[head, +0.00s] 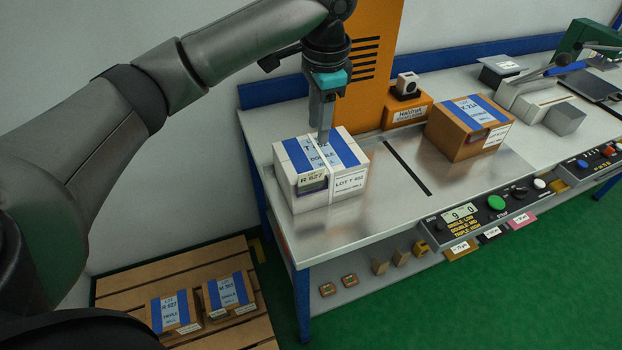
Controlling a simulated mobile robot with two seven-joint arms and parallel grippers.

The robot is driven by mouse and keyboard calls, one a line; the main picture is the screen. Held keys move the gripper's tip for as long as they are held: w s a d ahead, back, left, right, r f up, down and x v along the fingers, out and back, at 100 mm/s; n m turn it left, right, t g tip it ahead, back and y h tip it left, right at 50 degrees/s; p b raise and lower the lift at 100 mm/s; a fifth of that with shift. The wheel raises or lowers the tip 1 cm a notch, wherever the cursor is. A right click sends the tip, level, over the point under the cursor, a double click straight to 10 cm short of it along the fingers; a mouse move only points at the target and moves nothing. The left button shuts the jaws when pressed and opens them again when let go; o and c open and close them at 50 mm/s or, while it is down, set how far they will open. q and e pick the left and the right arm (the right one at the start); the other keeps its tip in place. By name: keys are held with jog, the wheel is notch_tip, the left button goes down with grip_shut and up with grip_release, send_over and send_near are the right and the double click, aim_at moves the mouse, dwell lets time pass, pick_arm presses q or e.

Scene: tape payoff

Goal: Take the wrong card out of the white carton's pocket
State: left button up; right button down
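The white carton (294,202) stands on the near left part of the steel bench, with two blue tape strips and thin white straps over its top. Its top label reads DOUBLE and its side label reads LOT T 402 or similar. A card (311,178) reading R 627 sits in the dark pocket (313,187) on the carton's front left face. My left gripper (324,138) points down over the carton's top, behind the card and apart from it. Its fingers are seen edge-on, so their gap and any contact with the top are hidden. My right gripper is out of view.
A brown carton (462,140) stands right of a dark slot (407,168) in the bench. An orange machine (368,60) rises behind. A control panel (480,214) lines the front edge. Two brown cartons, one (175,312) marked R 627, lie on a floor pallet (118,290).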

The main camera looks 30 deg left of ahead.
pick_arm(q)
jog(key=b, duration=0.1)
send_near(312, 172)
notch_tip(312, 172, down, 5)
jog(key=f, duration=0.3)
jog(key=w+a+f+b, duration=0.1)
jog(key=f, duration=0.1)
jog(key=shift+f, duration=0.1)
grip_shut()
dwell(0.3)
dwell(0.4)
